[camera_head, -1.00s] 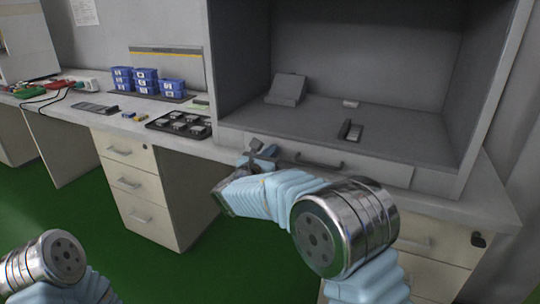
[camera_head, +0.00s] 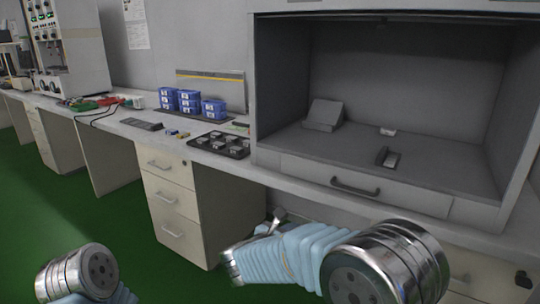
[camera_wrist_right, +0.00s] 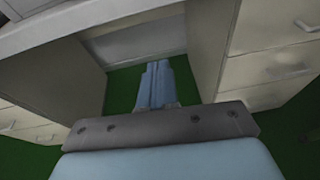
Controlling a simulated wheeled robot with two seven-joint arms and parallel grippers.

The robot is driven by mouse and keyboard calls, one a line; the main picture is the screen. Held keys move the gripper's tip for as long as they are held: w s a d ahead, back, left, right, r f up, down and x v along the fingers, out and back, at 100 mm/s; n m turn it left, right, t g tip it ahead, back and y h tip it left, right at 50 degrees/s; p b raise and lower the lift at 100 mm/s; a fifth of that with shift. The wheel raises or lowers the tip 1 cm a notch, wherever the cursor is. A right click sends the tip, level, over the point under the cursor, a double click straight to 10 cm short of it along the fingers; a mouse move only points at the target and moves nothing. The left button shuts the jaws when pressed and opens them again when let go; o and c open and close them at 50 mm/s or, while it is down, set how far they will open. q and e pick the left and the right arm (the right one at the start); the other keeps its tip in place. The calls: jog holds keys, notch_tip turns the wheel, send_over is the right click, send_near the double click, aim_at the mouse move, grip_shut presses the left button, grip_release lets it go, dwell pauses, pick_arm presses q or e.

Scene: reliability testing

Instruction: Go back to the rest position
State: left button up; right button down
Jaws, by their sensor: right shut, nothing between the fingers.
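My right arm comes in from the lower right of the head view. Its gripper (camera_head: 276,216) is small and partly hidden behind the arm's pale blue sleeve, below the bench's front edge and apart from it. In the right wrist view the two fingers (camera_wrist_right: 157,82) lie together with nothing between them, pointing toward the space under the bench. Of my left arm only a metal joint and a bit of blue sleeve show at the lower left. My left gripper is out of view.
The long bench (camera_head: 222,166) holds a black tray of small parts (camera_head: 218,146), blue bins (camera_head: 188,101) and an open grey cabinet (camera_head: 430,170) with a drawer handle (camera_head: 355,188). A drawer unit (camera_head: 172,205) stands below. Green floor (camera_head: 130,235) is free in front.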

jog(key=s+d+f+m+g+y, duration=0.25)
jog(key=s+f, duration=0.25)
jog(key=f, duration=0.4)
jog(key=s+d+f+m+g+y, duration=0.15)
jog(key=s+f+g, duration=0.25)
jog(key=f, duration=0.5)
jog(key=s+d+f+m+g+y, duration=0.1)
jog(key=s+f+m+g, duration=0.3)
jog(key=f, duration=0.5)
jog(key=s+a+f+m+y, duration=0.1)
jog(key=s+f+m+y, duration=0.3)
jog(key=s+m, duration=0.4)
jog(key=s+a+f+m+y, duration=0.1)
jog(key=s+f+m+y, duration=0.2)
jog(key=s+f+m, duration=0.4)
jog(key=shift+s+m+g+y, duration=0.4)
jog(key=shift+s+m+g, duration=0.05)
jog(key=shift+m, duration=3.15)
